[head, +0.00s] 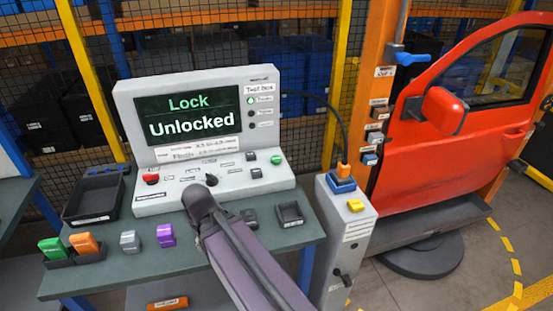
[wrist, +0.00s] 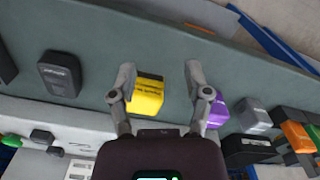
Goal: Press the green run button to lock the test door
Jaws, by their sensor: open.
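The green run button (head: 276,160) is at the right of the grey sloped console (head: 140,206). A green cap (wrist: 11,140), apparently the same button, shows at the lower left edge of the wrist view. The screen (head: 188,118) reads "Lock Unlocked". The red car door (head: 435,150) is at the right; whether its latch is engaged cannot be told. My gripper (wrist: 160,72) is open and holds nothing, over the table in front of the console. A yellow block (wrist: 148,95) lies below, between the fingers in view. In the head view my arm hides the gripper and this block.
Purple (head: 165,235), grey (head: 130,241), orange (head: 85,243) and green (head: 52,247) blocks line the table's front left. A red button (head: 151,178) and black knob (head: 211,180) sit on the console. A grey post (head: 335,240) stands at the right.

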